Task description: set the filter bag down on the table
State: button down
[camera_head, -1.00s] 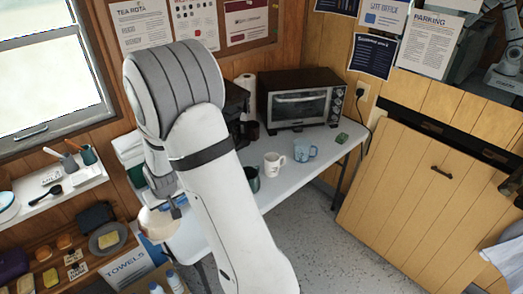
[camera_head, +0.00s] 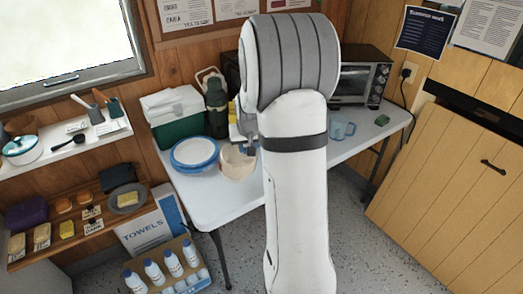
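A cream, round, open-topped bag, which I take to be the filter bag (camera_head: 236,165), is at the left part of the white table (camera_head: 198,199). My gripper (camera_head: 250,151) points down at the bag's right rim and appears shut on it, though the fingertips are small and partly hidden. The bag overlaps the table top in the picture. I cannot tell whether its bottom touches the table. My arm hides the middle of the table.
A blue-rimmed plate or bowl (camera_head: 195,152) sits just left of the bag. Behind are a green cooler with a white lid (camera_head: 175,113) and a dark green flask (camera_head: 216,108). A blue mug (camera_head: 343,129) and toaster oven (camera_head: 362,82) stand to the right. Bare table lies in front.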

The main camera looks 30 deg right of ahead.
aim_at(249, 158)
jog(key=shift+f, duration=2.75)
jog(key=shift+f, duration=0.25)
jog(key=c, duration=1.1)
grip_release()
jog(key=shift+r, duration=0.1)
jog(key=shift+o, duration=0.2)
jog(key=shift+s+r, duration=0.1)
jog(key=shift+r, duration=0.45)
jog(key=v, duration=1.1)
jog(key=s+a+r+n, duration=0.2)
jog(key=s+a, duration=0.6)
jog(key=s, duration=0.3)
jog(key=s+a+r+n+g+y, duration=0.1)
jog(key=s+a+r+n, duration=0.1)
jog(key=s+a, duration=0.7)
jog(key=shift+s+a+g+y, duration=0.15)
jog(key=shift+s+g+y, duration=0.15)
jog(key=shift+s, duration=0.7)
